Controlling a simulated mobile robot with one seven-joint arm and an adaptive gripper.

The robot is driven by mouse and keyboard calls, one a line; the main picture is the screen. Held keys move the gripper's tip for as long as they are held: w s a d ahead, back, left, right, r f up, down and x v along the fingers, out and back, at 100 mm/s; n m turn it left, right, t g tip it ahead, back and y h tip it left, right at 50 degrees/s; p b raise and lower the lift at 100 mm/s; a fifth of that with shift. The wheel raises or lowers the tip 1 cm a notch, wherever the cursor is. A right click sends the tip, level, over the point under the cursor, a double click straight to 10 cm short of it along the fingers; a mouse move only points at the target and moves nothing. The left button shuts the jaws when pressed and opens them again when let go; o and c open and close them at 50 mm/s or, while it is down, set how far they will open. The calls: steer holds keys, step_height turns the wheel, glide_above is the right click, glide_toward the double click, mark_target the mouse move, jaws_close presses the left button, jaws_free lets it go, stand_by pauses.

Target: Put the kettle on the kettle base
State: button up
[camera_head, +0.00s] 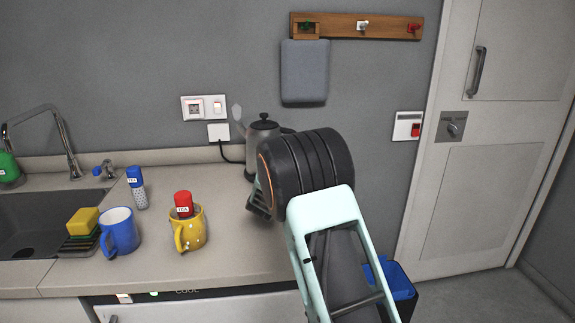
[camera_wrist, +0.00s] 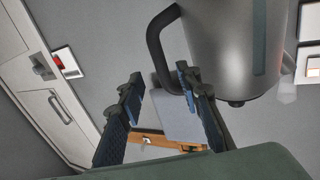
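The grey metal kettle (camera_head: 262,145) with a black lid stands upright at the back of the counter near the wall. My arm covers its right side in the head view. In the wrist view the kettle (camera_wrist: 232,45) appears upside down at top right, with its black loop handle (camera_wrist: 154,45) towards my fingers. My gripper (camera_wrist: 160,92) is open, and its two dark fingers are wide apart. The right finger overlaps the handle's end in the picture; I cannot tell whether they touch. In the head view my gripper (camera_head: 259,200) is partly hidden by my wrist. I cannot make out the kettle base.
A black cord (camera_head: 229,158) runs from the wall socket (camera_head: 218,132) towards the kettle. A yellow mug (camera_head: 190,235), red tea shaker (camera_head: 183,203), blue mug (camera_head: 121,236) and blue shaker (camera_head: 138,190) stand to the left. The sink (camera_head: 35,225) is further left. A blue bin (camera_head: 399,284) stands right.

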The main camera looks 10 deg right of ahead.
steer(key=v, duration=0.6)
